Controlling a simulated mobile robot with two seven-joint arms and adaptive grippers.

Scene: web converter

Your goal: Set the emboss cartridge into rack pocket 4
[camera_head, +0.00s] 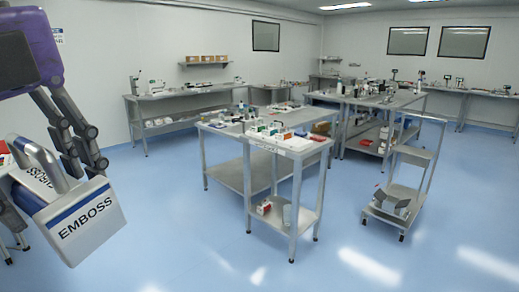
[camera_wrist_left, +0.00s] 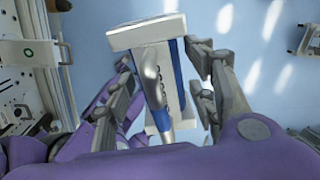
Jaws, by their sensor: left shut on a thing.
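The emboss cartridge (camera_head: 82,222) is a pale box with a blue band and the word EMBOSS, at the lower left of the head view. It is tilted and has a grey handle on top. My left gripper (camera_head: 80,165) is shut on it and holds it up in the air over the floor. In the left wrist view the cartridge (camera_wrist_left: 145,36) hangs between the two fingers of the left gripper (camera_wrist_left: 165,95). I cannot make out rack pocket 4 in either view. My right gripper is not in view.
A steel table (camera_head: 240,128) with small items stands in the middle, with a lower shelf. A wheeled cart (camera_head: 402,190) stands to its right. More benches line the back walls. A bench edge (camera_head: 12,190) shows at far left behind the cartridge. The blue floor (camera_head: 190,235) in front is clear.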

